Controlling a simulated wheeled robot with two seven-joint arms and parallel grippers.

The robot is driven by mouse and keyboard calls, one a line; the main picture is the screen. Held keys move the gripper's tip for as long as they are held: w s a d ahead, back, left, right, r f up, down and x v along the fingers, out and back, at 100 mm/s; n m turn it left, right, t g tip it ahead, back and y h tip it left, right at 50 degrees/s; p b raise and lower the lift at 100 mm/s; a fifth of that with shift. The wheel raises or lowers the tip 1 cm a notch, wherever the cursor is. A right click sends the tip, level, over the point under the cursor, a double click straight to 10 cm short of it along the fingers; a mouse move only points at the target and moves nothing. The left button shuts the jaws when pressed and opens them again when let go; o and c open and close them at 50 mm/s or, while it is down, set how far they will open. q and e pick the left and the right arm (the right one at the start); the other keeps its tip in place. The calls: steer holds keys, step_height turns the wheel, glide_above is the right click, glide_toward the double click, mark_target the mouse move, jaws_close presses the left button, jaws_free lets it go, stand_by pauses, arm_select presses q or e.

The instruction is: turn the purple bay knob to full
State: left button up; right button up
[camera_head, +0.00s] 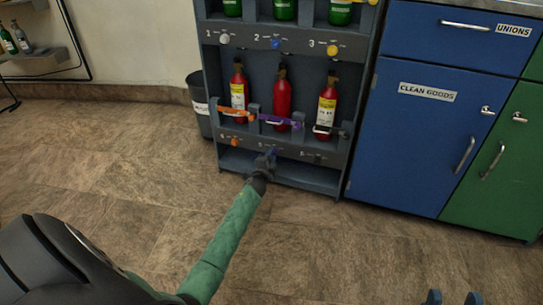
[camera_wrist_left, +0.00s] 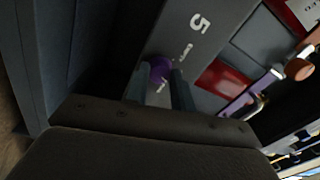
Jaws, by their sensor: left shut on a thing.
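The purple knob (camera_wrist_left: 160,70) shows in the left wrist view, on the grey panel under the number 5. My left gripper (camera_head: 265,159) reaches the middle of the lower panel, and its fingers (camera_wrist_left: 159,84) stand on both sides of the knob, shut on it. In the head view the gripper hides the knob. Above it, in the middle bay, a red cylinder (camera_head: 282,98) stands behind a purple strap (camera_head: 275,121). My right gripper (camera_head: 454,298) is at the bottom right edge of the head view, its two blue fingers apart, with nothing seen between them.
The grey rack (camera_head: 212,80) holds red cylinders in the neighbouring bays. An orange knob (camera_head: 235,142) is left of my left gripper. Blue cabinets (camera_head: 400,140) stand at the right and a dark bin (camera_head: 200,110) at the left. The floor in front is clear.

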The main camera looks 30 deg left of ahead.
arm_select(q)
steer(key=shift+d+m+h, duration=0.1)
steer(key=shift+m+h, duration=0.2)
steer(key=shift+m, duration=3.8)
steer(key=o, duration=1)
steer(key=shift+w+d, duration=0.1)
